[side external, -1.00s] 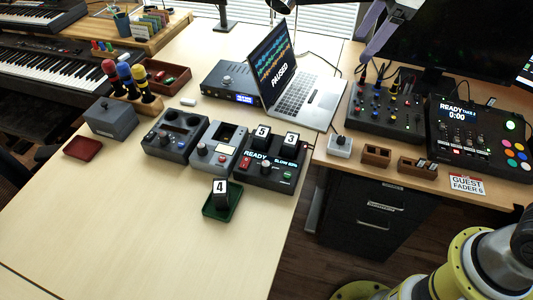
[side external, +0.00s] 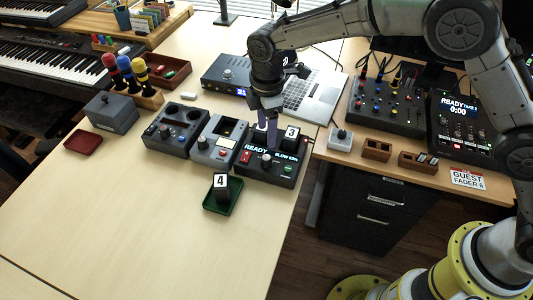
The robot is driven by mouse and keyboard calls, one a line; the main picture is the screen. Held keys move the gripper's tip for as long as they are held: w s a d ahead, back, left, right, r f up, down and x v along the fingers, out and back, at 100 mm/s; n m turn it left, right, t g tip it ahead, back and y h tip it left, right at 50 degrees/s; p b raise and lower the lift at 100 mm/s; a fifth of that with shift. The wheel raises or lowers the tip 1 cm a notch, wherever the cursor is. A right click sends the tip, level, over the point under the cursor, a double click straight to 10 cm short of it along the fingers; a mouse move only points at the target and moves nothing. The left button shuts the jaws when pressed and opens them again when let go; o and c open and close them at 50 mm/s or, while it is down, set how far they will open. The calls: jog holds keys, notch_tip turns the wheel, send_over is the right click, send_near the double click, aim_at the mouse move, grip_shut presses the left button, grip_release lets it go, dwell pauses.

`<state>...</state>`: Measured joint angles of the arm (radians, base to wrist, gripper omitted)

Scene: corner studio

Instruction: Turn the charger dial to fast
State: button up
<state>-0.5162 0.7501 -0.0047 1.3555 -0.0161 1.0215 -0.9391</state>
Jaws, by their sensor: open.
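The charger (side external: 259,173) is a dark box on the pale table. Its display reads READY and SLOW, with a figure too small to read surely. Its dial (side external: 267,160) is a small round knob on the front face, below the display. My gripper (side external: 271,143) points down over the charger, its purple fingers open just above and behind the dial. I cannot tell whether they touch anything. A block marked 3 (side external: 291,132) stands in the charger's top; the block marked 5 is hidden behind my gripper.
A block marked 4 (side external: 220,183) stands in a green tray (side external: 235,191) in front of the charger. A grey box with knobs (side external: 216,143) sits close on the left. The laptop (side external: 312,97) is behind, partly covered by my arm. The front left table is clear.

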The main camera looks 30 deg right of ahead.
aim_at(266, 157)
notch_tip(266, 157, down, 10)
jog(key=shift+w+f, duration=0.1)
jog(key=shift+f, duration=0.05)
dwell(0.3)
grip_shut()
